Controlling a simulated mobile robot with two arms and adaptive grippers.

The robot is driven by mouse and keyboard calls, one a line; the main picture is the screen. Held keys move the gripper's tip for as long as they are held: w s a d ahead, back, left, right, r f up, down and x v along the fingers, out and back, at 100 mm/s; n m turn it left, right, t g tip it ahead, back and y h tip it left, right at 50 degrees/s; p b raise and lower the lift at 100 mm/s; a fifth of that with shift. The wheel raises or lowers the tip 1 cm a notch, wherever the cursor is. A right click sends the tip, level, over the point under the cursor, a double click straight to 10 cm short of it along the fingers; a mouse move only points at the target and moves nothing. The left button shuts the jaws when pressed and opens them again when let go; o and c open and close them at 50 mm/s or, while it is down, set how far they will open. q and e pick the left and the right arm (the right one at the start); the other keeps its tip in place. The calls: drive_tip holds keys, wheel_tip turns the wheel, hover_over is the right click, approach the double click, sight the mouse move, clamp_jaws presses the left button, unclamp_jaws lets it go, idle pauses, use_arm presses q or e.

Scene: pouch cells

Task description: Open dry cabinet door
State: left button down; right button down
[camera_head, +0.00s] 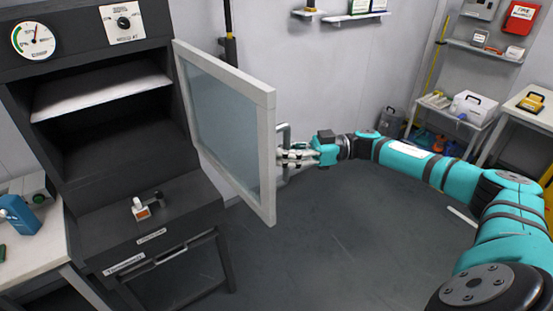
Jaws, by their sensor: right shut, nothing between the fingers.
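The dry cabinet (110,190) is a dark box on the left with an open front and a pale shelf (100,90) inside. Its door (228,115), a pale frame around a glass pane, stands swung wide open to the right. A grey bar handle (281,150) is on the door's outer side. My right gripper (285,157) is at this handle, its fingers closed with nothing seen between them. I cannot tell whether the fingers touch the bar. My left gripper is out of view.
A small white-and-orange device (143,208) sits on the cabinet's lower ledge. A white table (35,240) with a blue container (18,213) is at left. A shelf and bench with boxes (473,107) stand back right.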

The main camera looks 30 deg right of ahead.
drive_tip(key=shift+d+f, duration=0.15)
drive_tip(key=shift+s, duration=0.1)
drive_tip(key=c, duration=1.4)
unclamp_jaws()
drive_tip(key=shift+s+d+r, duration=0.1)
drive_tip(key=shift+s+r, duration=0.1)
drive_tip(key=shift+s, duration=0.05)
drive_tip(key=shift+c, duration=0.2)
drive_tip(key=shift+o, duration=1)
drive_tip(key=shift+w, duration=0.15)
drive_tip(key=v, duration=1.2)
drive_tip(key=shift+f, duration=0.1)
